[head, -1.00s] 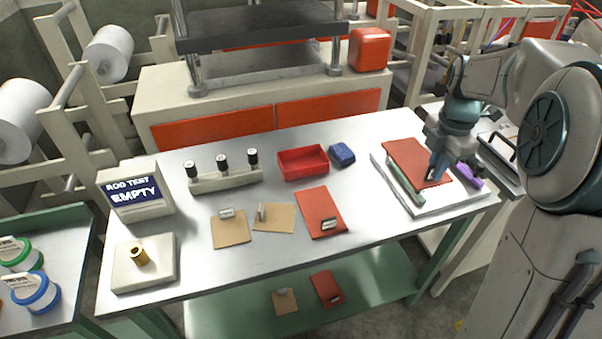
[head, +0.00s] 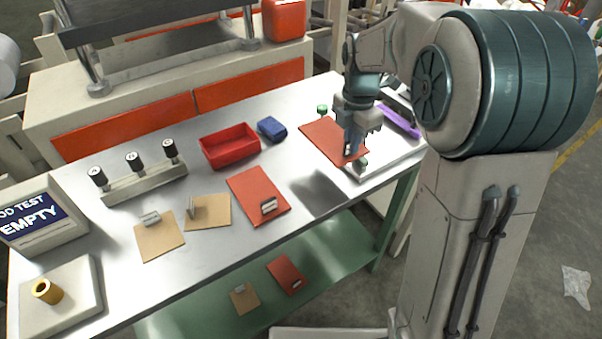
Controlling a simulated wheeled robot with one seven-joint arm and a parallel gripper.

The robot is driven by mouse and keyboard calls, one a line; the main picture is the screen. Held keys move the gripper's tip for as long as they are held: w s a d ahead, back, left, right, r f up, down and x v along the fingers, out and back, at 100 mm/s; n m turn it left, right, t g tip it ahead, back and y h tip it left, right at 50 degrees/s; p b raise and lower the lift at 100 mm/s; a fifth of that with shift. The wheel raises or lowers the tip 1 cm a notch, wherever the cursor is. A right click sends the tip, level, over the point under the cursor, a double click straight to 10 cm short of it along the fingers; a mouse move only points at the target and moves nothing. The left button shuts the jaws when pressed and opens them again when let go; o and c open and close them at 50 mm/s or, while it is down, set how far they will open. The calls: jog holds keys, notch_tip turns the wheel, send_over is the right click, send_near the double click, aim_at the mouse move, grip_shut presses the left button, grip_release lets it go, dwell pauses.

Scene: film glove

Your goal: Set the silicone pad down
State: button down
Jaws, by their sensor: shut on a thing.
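My gripper (head: 352,152) points down and is shut on the near right part of a flat orange-red pad (head: 322,136). The pad looks raised: a dark shadow lies on the bare steel table to its left. It covers the left part of a white board (head: 388,160) in this view. Green ends (head: 322,109) of what looks like a rod show past the pad's far and near edges; the rest is hidden. The fingertips are small and partly hidden by the wrist.
Another red pad (head: 250,188) with a metal piece lies mid-table (head: 240,240), beside two tan pads (head: 160,245). A red tray (head: 230,148) and blue block (head: 271,128) stand behind. A purple bar (head: 398,120) lies at the right. Bare steel lies between the mid-table pad and white board.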

jog(key=s+a+f, duration=0.1)
jog(key=a, duration=0.1)
jog(key=s+a+f, duration=0.1)
jog(key=a+f, duration=0.1)
jog(key=a, duration=0.1)
jog(key=s+a+f, duration=0.1)
jog(key=a+f, duration=0.1)
jog(key=a, duration=0.1)
jog(key=shift+a+f+p, duration=0.15)
jog(key=shift+a+p, duration=0.05)
jog(key=shift+p, duration=0.15)
jog(key=shift+f, duration=2)
jog(key=shift+f, duration=0.1)
jog(key=c, duration=1.5)
grip_release()
jog(key=shift+c, duration=0.2)
